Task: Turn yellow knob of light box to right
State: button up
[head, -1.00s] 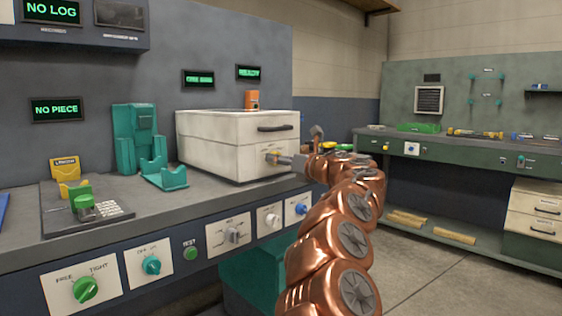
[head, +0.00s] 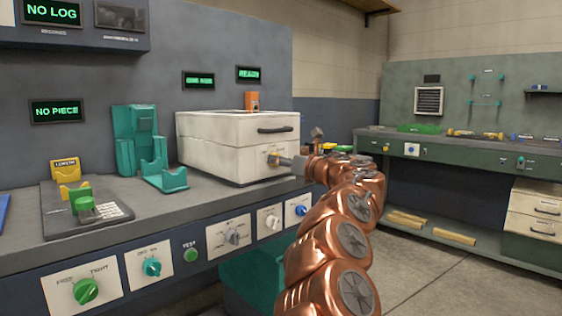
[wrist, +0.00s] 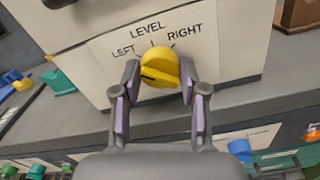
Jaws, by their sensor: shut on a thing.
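The light box is a cream box (head: 225,150) with a dark handle on its front, standing on the bench in the head view. Its yellow knob (wrist: 162,64) is on the front panel (wrist: 232,50), below the words LEVEL, LEFT and RIGHT. The knob has a dark mark across its face, running roughly sideways in the tilted wrist view; I cannot tell for sure which word it points to. My gripper (wrist: 160,80) is shut on the knob, one finger at each side. In the head view my gripper (head: 284,161) reaches the box front from the right and mostly hides the knob.
The bench front holds several knobs, including a green one (head: 86,291) and a teal one (head: 152,267). A second bench (head: 455,148) stands at the right, beyond open floor.

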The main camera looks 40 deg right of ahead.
jog(key=shift+r+m+p, duration=0.15)
jog(key=shift+m+p, duration=0.15)
jog(key=shift+p, duration=0.15)
jog(key=m+p, duration=1.8)
jog(key=p, duration=0.6)
dwell(0.6)
jog(key=shift+f+m+p, duration=0.25)
jog(key=shift+m+p, duration=0.15)
jog(key=shift+m, duration=0.2)
jog(key=o, duration=1.1)
jog(key=shift+o, duration=0.2)
jog(key=shift+s, duration=0.1)
jog(key=s, duration=1.1)
jog(key=shift+s, duration=0.4)
